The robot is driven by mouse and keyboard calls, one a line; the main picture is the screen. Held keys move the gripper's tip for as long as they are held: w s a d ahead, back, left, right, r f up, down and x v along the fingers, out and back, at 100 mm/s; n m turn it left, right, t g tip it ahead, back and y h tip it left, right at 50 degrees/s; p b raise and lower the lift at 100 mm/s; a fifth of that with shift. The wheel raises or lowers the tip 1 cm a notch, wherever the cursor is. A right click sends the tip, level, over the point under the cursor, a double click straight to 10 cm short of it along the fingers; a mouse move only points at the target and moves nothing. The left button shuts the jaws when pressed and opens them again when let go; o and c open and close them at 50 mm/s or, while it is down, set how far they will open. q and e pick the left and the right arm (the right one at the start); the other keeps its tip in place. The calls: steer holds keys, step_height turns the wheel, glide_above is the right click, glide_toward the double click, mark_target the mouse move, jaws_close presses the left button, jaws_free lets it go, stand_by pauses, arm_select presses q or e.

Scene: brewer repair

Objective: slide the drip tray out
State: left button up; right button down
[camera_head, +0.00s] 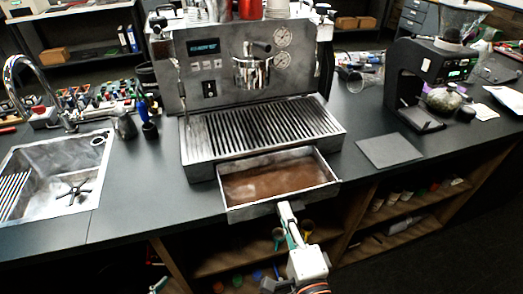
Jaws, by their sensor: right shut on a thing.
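The drip tray (232,213) is a grey metal drawer with a brown layer inside. It sticks out from the lower front of the espresso machine (215,80), below the slatted grate (265,128), and overhangs the counter's front edge. Its back end is hidden under the machine. My right gripper (287,212) comes up from below and is shut on the middle of the tray's front. The exact contact is small and partly hidden by the fingers. A small pale piece at the bottom edge (158,285) may be part of my left gripper; its jaws cannot be made out.
A sink with a tap (60,180) is at the left. A flat dark mat (389,150) and a black grinder (425,80) are at the right. Open shelves (405,228) with small cups lie under the counter. The counter beside the tray is clear.

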steer(key=shift+v, duration=0.8)
steer(key=c, duration=2.2)
jaws_free()
steer(key=shift+w, duration=0.1)
steer(key=shift+o, duration=0.2)
